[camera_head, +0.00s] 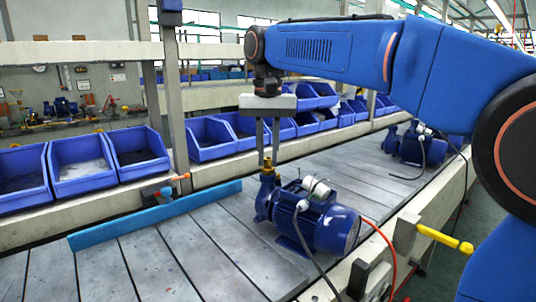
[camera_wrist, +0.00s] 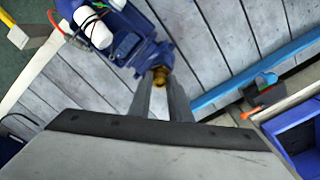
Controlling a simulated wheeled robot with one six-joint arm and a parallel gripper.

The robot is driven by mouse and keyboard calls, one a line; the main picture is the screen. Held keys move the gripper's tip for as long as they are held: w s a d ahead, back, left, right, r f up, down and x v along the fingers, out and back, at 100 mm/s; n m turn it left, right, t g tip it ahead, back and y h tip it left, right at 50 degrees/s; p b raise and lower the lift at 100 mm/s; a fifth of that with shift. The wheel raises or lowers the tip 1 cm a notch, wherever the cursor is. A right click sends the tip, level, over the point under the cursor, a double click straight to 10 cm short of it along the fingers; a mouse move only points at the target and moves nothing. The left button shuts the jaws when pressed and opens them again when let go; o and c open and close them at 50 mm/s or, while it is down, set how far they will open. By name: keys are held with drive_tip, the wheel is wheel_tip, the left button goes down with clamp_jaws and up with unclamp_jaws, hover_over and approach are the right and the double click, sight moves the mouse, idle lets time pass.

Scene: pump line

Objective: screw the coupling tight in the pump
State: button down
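The blue pump (camera_head: 318,222) lies on the slatted conveyor, with its upright outlet neck at its left end. The brass coupling (camera_head: 267,167) stands upright at the top of that neck; how deep it sits cannot be told. My gripper (camera_head: 268,160) points straight down over the neck, its two grey fingertips on either side of the coupling and seemingly closed on it. In the wrist view the coupling (camera_wrist: 160,76) shows between the fingertips, with the pump (camera_wrist: 110,32) beyond. The fingers partly hide the coupling.
A second blue pump (camera_head: 412,146) stands farther along the conveyor. Blue bins (camera_head: 82,166) line the far side. A blue rail (camera_head: 155,215) runs along the far edge. A yellow-handled lever (camera_head: 445,239) and a red hose (camera_head: 385,240) are near the front edge.

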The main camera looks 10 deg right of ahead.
drive_tip(key=shift+m, duration=1.7)
drive_tip(key=shift+m, duration=1.7)
drive_tip(key=shift+m, duration=1.7)
drive_tip(key=shift+m, duration=1.8)
